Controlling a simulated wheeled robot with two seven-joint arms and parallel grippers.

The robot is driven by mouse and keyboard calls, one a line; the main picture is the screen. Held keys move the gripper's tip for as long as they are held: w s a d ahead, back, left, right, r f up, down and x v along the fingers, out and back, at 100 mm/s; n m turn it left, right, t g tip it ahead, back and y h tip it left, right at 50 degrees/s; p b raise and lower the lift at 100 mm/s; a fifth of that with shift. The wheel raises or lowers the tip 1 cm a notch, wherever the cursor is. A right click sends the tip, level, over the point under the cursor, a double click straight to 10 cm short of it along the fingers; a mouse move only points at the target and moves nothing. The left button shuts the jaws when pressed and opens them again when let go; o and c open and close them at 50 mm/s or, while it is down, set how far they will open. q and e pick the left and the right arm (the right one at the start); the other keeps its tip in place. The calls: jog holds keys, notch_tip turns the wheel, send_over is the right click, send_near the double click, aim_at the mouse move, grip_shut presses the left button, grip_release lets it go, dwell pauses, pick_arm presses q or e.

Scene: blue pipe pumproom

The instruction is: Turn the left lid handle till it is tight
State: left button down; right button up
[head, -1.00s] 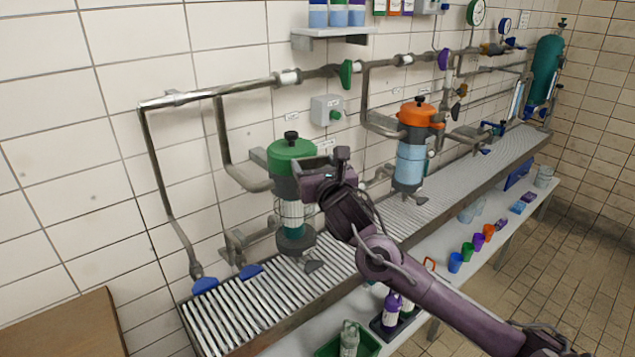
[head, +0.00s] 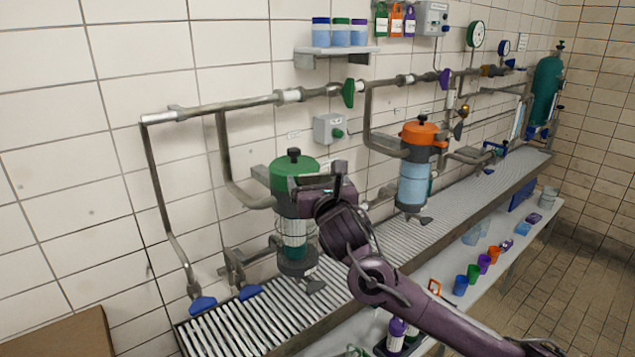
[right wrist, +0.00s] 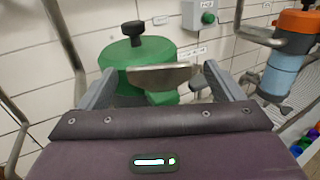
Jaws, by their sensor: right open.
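The left vessel has a green lid (head: 293,173) with a black knob handle (head: 294,154) on top. In the right wrist view the green lid (right wrist: 130,62) and its black knob (right wrist: 134,32) stand beyond my fingers. My right gripper (head: 312,183) is at the front right of the lid, below the knob. In the right wrist view the right gripper (right wrist: 158,72) is open, fingers spread apart. A flat metal piece (right wrist: 160,76) with a green part under it lies between the fingers; I cannot tell whether they touch it. My left gripper is not in view.
A second vessel with an orange lid (head: 418,131) stands to the right. Pipes (head: 225,107) run along the tiled wall, with a grey switch box (head: 329,128) between the vessels. Below is a ribbed bench (head: 225,325); cups (head: 473,273) stand on a lower shelf.

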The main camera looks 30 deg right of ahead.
jog(key=b+v, duration=0.3)
jog(key=v, duration=0.5)
jog(key=shift+b, duration=0.4)
jog(key=shift+w, duration=0.1)
